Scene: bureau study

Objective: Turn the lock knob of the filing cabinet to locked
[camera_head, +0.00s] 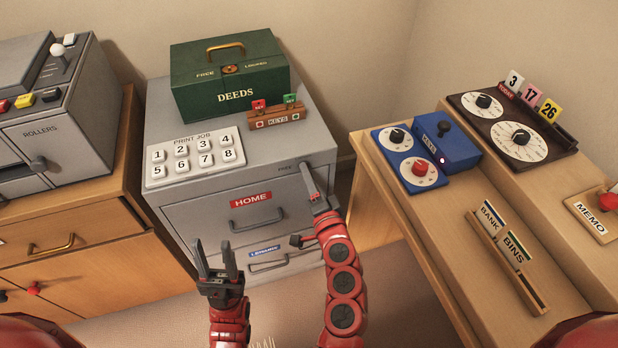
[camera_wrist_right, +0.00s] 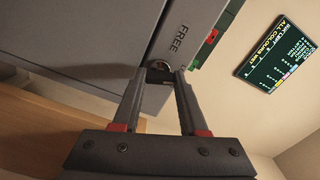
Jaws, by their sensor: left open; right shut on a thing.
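The grey filing cabinet (camera_head: 200,218) stands in the middle of the head view, with a HOME drawer above another drawer. Its lock knob (camera_wrist_right: 160,69) shows in the wrist view as a small dark piece with a metallic ring, beside the word FREE. My right gripper (camera_head: 308,182) is at the upper right of the cabinet front; in the wrist view (camera_wrist_right: 161,78) its fingertips are shut on the knob. The fingers partly hide the knob, and I cannot tell its setting. My left gripper (camera_head: 215,262) is open and empty in front of the lower drawer.
A green DEEDS box (camera_head: 228,95), a KEYS rack (camera_head: 277,117) and a numbered PRINT JOB panel (camera_head: 195,157) sit on the cabinet. A wooden desk (camera_head: 440,215) with dials stands to the right. A wooden cabinet (camera_head: 95,225) with a grey machine stands left.

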